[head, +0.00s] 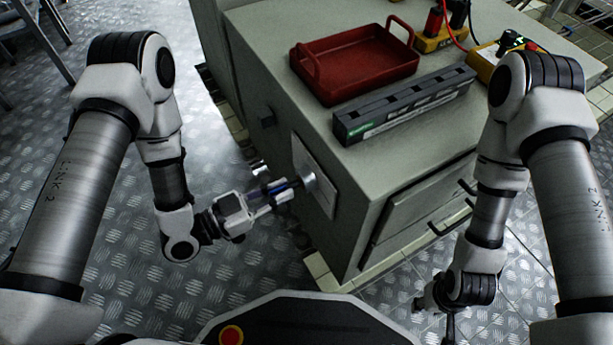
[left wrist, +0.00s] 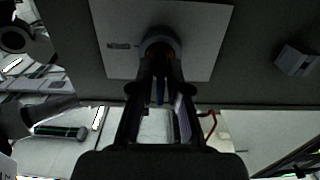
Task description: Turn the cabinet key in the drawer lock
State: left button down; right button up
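The grey cabinet (head: 290,110) has a pale square lock plate (head: 318,165) on its left side, with a round lock (head: 309,181) on it. My left gripper (head: 288,188) reaches this lock, its fingers pointing at it. In the left wrist view the fingers (left wrist: 161,75) close in on a narrow dark-blue piece, seemingly the cabinet key (left wrist: 160,92), in front of the round lock (left wrist: 161,43) on the plate (left wrist: 110,25). The key's far end is hidden, so its depth and turn cannot be told. My right gripper (head: 440,303) hangs low in front of the cabinet, small and partly hidden.
On the cabinet top are a red tray (head: 355,68), a long dark grey box (head: 405,105) and yellow boxes with leads (head: 437,38). A drawer front with handles (head: 450,215) faces right.

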pick_arm(q)
jog(key=n, duration=1.3)
jog(key=shift+n, duration=0.4)
jog(key=n, duration=0.4)
jog(key=c, duration=1.4)
grip_release()
jog(key=shift+n, duration=0.7)
jog(key=o, duration=0.3)
jog(key=shift+o, duration=0.2)
